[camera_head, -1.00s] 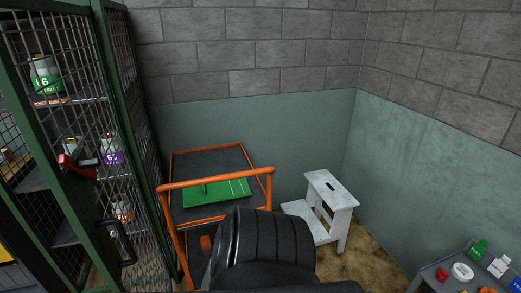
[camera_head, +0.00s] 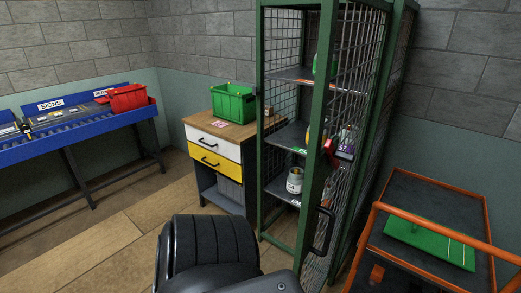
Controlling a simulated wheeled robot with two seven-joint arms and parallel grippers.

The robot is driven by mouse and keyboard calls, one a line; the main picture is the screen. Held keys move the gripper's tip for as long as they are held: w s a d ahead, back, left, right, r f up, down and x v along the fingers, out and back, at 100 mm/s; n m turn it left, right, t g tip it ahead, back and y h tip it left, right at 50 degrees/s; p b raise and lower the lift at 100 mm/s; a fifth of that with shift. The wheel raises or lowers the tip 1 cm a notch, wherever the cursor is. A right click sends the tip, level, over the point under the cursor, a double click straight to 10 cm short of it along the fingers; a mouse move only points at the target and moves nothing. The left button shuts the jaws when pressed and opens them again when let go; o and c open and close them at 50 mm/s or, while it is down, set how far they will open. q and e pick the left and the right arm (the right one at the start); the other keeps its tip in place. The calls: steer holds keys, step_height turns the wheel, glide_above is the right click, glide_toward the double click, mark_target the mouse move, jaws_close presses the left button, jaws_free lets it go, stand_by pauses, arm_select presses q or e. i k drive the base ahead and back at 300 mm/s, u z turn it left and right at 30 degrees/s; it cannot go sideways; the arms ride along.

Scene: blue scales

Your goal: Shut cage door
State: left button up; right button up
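The cage is a tall green-framed locker (camera_head: 262,130) with mesh sides, right of centre. Its mesh door (camera_head: 350,105) appears to stand open, its free edge swung out toward me, with an unmeshed gap on the left showing the shelves. A black pull handle (camera_head: 322,232) sits low on the door's free edge. A red latch or padlock (camera_head: 330,152) sits higher up. Containers stand on the shelves, including a pale jar (camera_head: 294,180). Neither gripper is in view; only a black part of my own body shows at the bottom.
An orange-railed cart (camera_head: 445,236) with a green board (camera_head: 430,243) stands close right of the door. A drawer cabinet (camera_head: 215,148) with a green bin (camera_head: 233,102) stands left of the cage. A blue bench (camera_head: 85,130) lines the left wall. Wooden floor at left is clear.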

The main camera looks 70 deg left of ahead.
mark_target(317, 169)
steer(key=u, duration=1.6)
steer(key=i, duration=0.5)
steer(key=u, duration=0.05)
steer(key=k, duration=0.65)
steer(key=u, duration=0.55)
